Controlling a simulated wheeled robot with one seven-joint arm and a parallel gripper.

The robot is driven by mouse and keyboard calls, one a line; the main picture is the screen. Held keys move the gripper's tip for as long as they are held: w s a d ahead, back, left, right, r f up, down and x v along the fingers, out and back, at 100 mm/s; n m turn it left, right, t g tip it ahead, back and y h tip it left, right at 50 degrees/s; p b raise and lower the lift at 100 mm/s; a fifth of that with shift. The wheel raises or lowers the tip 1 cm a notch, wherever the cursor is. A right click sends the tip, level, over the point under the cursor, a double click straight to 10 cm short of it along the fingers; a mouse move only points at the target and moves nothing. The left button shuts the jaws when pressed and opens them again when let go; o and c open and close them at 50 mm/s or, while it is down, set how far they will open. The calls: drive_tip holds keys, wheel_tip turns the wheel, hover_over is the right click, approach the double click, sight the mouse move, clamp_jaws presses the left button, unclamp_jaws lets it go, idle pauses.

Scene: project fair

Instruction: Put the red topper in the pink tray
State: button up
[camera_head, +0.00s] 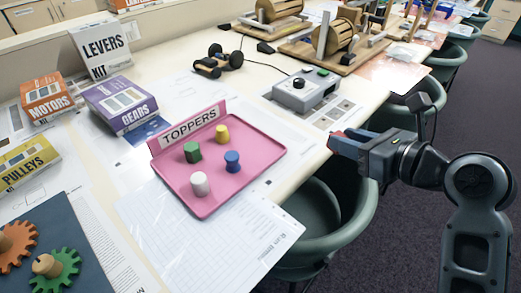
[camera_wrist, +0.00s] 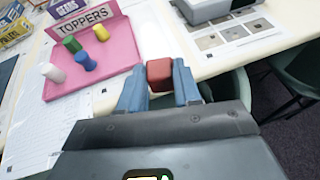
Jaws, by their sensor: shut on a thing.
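The pink tray (camera_head: 250,180) lies on the table with a raised "TOPPERS" label along its back edge. It holds a green topper (camera_head: 192,152), a yellow topper (camera_head: 222,133), a blue topper (camera_head: 232,161) and a white topper (camera_head: 200,184). The tray also shows in the wrist view (camera_wrist: 112,62). The red topper (camera_wrist: 159,74) is between the blue fingers of my gripper (camera_wrist: 160,84), which is shut on it. In the head view my gripper (camera_head: 335,143) is at the table's edge, right of the tray and apart from it. The red topper is mostly hidden there.
A grey control box (camera_head: 305,91) stands behind the tray. Boxes labelled Gears (camera_head: 122,106), Motors (camera_head: 45,98) and Pulleys (camera_head: 26,162) stand at the left. Dark green chairs (camera_head: 330,225) are against the table's right edge. The tray's right front area is bare.

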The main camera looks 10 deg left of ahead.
drive_tip(key=a+r+n+g+y, duration=0.2)
drive_tip(key=a+r+n, duration=0.1)
drive_tip(key=a+r, duration=0.25)
hover_over(267, 153)
drive_tip(key=f, duration=0.6)
drive_tip(key=shift+s+d+f+b, duration=0.1)
drive_tip(key=shift+d+f+b, duration=0.15)
drive_tip(key=shift+f+b, duration=0.1)
drive_tip(key=shift+a+f, duration=0.25)
drive_tip(key=shift+f, duration=1.95)
drive_tip(key=shift+f, duration=0.1)
drive_tip(key=o, duration=1)
drive_tip(key=v, duration=1.2)
